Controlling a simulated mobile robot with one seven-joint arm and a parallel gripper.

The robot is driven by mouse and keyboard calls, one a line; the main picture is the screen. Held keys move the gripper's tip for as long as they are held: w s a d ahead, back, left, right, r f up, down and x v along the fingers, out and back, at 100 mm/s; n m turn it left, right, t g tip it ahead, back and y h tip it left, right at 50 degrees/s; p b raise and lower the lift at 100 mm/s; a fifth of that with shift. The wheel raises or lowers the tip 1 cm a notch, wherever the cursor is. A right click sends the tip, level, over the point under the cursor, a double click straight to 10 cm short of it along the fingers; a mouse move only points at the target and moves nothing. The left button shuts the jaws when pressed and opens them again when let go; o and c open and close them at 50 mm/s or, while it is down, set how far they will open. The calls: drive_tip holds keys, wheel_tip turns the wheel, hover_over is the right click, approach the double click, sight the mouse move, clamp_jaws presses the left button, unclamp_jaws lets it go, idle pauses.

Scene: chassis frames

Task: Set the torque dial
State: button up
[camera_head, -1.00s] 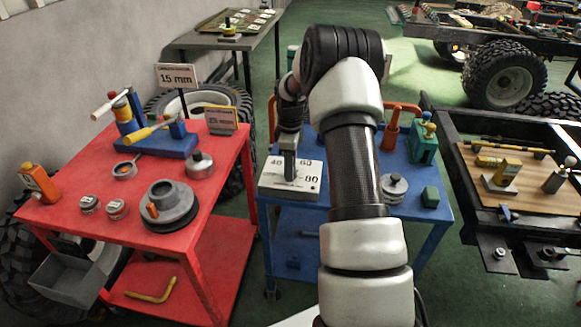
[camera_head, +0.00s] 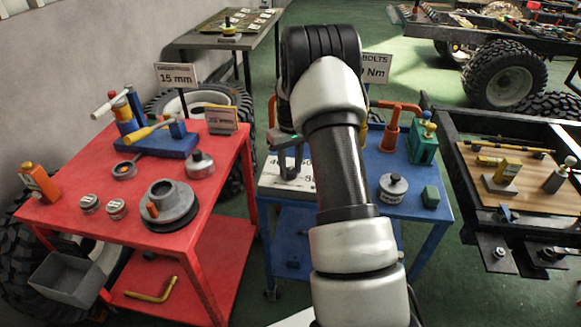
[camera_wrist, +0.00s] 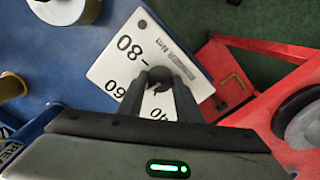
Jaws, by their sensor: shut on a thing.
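The torque dial's white plate (camera_head: 268,184) lies on the near left of the blue cart, and my arm covers much of it. In the wrist view the plate (camera_wrist: 116,72) shows the numbers 80, 60 and 40 and small side lettering that I cannot read fully. My gripper (camera_wrist: 161,84) is shut on a dark round knob (camera_wrist: 158,73) in the middle of the plate. The knob's pointer mark is not clear. In the head view my arm hides the grip. A sign (camera_head: 376,68) behind my arm reads "BOLTS" and "Nm"; its number is partly hidden.
The blue cart (camera_head: 385,165) also holds an orange tool (camera_head: 397,122), a teal block (camera_head: 422,148), a grey weight-like piece (camera_head: 393,187) and a small green block (camera_head: 430,197). A crowded red cart (camera_head: 75,205) stands left. A black frame (camera_head: 480,235) stands close right.

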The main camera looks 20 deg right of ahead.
sight(290, 170)
drive_tip(key=shift+m, duration=2)
drive_tip(key=o, duration=1)
drive_tip(key=shift+o, duration=0.2)
wheel_tip(290, 170, up, 18)
drive_tip(key=p, duration=0.1)
drive_tip(key=shift+f+p, duration=0.25)
drive_tip(key=shift+p, duration=0.1)
